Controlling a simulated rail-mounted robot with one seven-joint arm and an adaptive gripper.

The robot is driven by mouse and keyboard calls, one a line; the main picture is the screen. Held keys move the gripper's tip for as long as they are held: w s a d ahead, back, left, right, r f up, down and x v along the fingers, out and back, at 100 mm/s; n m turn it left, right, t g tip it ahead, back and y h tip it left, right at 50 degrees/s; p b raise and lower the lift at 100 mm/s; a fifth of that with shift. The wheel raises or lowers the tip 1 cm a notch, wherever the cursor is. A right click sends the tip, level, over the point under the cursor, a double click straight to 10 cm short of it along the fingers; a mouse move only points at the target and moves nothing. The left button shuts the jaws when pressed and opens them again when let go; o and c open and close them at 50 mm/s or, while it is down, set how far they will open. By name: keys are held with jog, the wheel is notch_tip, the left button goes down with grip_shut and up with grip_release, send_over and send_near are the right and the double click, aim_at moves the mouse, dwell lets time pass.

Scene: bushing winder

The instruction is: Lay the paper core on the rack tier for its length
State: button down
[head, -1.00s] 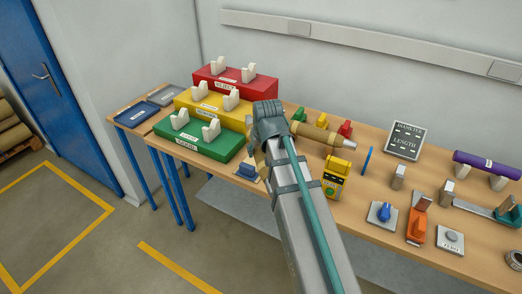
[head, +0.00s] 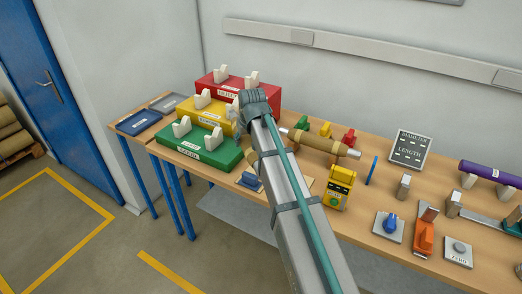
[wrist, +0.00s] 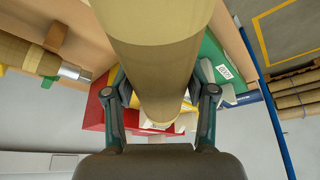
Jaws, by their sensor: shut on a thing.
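My gripper (head: 246,100) is at the right end of the stepped rack, by its yellow and green tiers. In the wrist view my gripper (wrist: 161,92) is shut on a thick brown paper core (wrist: 150,45), with one finger on each side. My arm hides most of this core in the head view. The rack has a red tier (head: 207,91) at the back, a yellow tier (head: 183,112) in the middle and a green tier (head: 215,158) in front. Each carries white cradles. The cradles I see on the green tier are empty.
A brown roll on a metal shaft (head: 325,143) lies right of my arm; it also shows in the wrist view (wrist: 28,52). A yellow device (head: 338,188), a sign board (head: 411,148) and a purple roll (head: 488,171) stand farther right. Blue and grey trays (head: 138,122) lie left of the rack.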

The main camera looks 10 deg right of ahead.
jog(key=w+a+r+n+y, duration=0.1)
jog(key=w+a+n, duration=0.3)
jog(key=w+a, duration=0.5)
jog(key=w+a+r+n+g+y+b, duration=0.1)
jog(key=w+a+n, duration=0.3)
jog(key=w+a, duration=0.6)
jog(key=w, duration=0.5)
jog(key=shift+a+r+g+y, duration=0.15)
jog(key=shift+r+g+y, duration=0.1)
jog(key=shift+g+y, duration=0.05)
jog(key=shift+s+f, duration=0.1)
jog(key=shift+f+b, duration=1.6)
jog(key=shift+f, duration=2.4)
jog(key=shift+f, duration=0.35)
jog(key=shift+c, duration=1.4)
grip_release()
jog(key=shift+f, duration=0.15)
jog(key=shift+s, duration=0.1)
